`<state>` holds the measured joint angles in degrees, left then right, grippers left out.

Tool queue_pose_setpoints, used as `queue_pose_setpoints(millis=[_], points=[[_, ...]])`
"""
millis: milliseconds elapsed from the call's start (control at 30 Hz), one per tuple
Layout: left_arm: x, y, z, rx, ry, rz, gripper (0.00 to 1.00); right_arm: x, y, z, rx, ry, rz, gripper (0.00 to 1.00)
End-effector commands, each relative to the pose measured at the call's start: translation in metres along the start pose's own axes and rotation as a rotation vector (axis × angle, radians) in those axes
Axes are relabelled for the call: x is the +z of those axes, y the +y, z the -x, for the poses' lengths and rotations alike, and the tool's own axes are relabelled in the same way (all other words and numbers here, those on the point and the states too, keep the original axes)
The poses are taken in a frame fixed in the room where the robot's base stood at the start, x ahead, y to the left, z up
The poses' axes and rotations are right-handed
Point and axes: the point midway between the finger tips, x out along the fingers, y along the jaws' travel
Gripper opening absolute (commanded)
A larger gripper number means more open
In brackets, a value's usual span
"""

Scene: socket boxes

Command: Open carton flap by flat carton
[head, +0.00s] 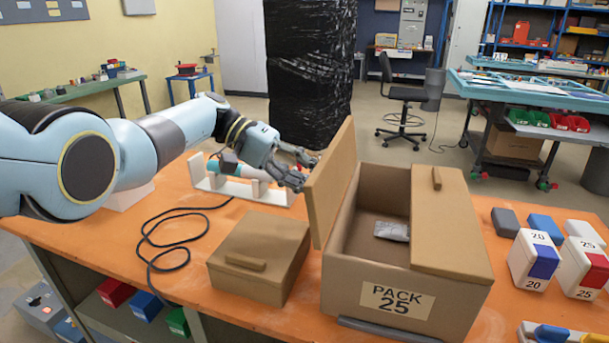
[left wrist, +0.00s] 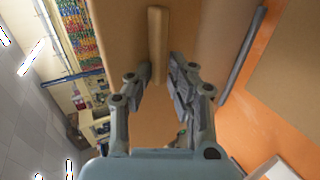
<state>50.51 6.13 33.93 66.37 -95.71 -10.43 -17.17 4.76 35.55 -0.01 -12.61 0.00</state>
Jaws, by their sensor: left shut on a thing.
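The open-topped carton (head: 385,290) labelled PACK 25 stands on the orange table. Its left flap (head: 330,185), on the side of the low flat carton (head: 258,258), stands raised and nearly upright. Its right flap (head: 448,225) lies shut, with a small grip bar on it. My left gripper (head: 305,172) is at the outer face of the raised flap. In the left wrist view its fingers (left wrist: 159,68) are shut on the flap's grip bar (left wrist: 158,35). My right gripper is not in view.
A silver packet (head: 392,231) lies inside the carton. A white rack (head: 240,188) and a black cable (head: 165,240) are at the left. Blocks numbered 20 and 25 (head: 535,262) stand at the right. A dark bar (head: 380,330) lies along the carton's front.

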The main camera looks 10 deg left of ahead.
Motion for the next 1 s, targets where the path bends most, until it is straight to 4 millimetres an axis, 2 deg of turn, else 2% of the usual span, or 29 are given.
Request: queue_pose_setpoints(millis=[33,167,200,333,667,767,867,1000], points=[[0.009,-0.017,-0.010,-0.016,-0.015,0.024,0.00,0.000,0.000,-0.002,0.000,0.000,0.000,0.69],[0.009,-0.016,-0.011,-0.015,-0.016,0.023,0.00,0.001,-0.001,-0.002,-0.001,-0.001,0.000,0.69],[0.009,-0.016,-0.011,-0.015,-0.016,0.023,0.19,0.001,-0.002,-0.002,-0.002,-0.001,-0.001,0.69],[0.009,-0.016,-0.011,-0.014,-0.018,0.024,0.36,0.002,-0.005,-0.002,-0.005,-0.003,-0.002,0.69],[0.009,-0.016,-0.009,-0.015,-0.017,0.026,0.37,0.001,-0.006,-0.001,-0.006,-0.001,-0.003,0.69],[0.009,-0.016,-0.008,-0.016,-0.017,0.026,0.37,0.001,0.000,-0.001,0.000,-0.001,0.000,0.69],[0.009,-0.016,-0.001,-0.016,-0.016,0.026,0.37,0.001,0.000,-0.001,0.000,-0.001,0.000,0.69],[0.008,-0.015,0.025,-0.016,-0.013,0.023,0.37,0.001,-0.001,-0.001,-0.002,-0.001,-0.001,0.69]])
